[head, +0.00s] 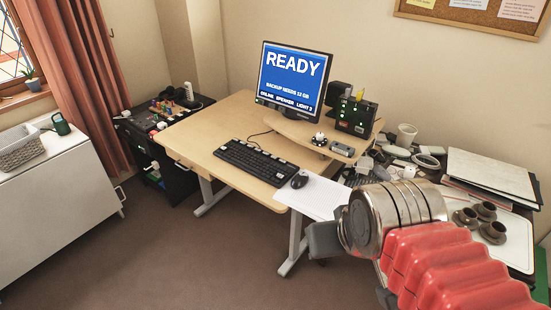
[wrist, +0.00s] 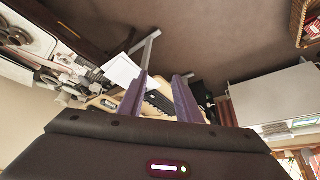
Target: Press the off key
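No key marked off can be read in either view. A black keyboard (head: 255,161) lies on the wooden desk (head: 215,130) in the head view, its key labels too small to read. A monitor (head: 292,78) behind it shows READY on blue, with smaller white lines below. A black box (head: 355,115) with green lights stands right of the monitor. My gripper (wrist: 160,92) shows two purple fingers set apart, with nothing held between them. The keyboard also shows beyond the fingers in the wrist view (wrist: 158,101). In the head view my gripper is in front of the desk, away from the keyboard.
A mouse (head: 299,180) and white paper (head: 312,196) lie right of the keyboard. A cluttered side table with papers (head: 490,172) and dark cups (head: 492,232) stands at the right. A white cabinet (head: 60,195) stands left. The carpet (head: 180,255) before the desk is clear.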

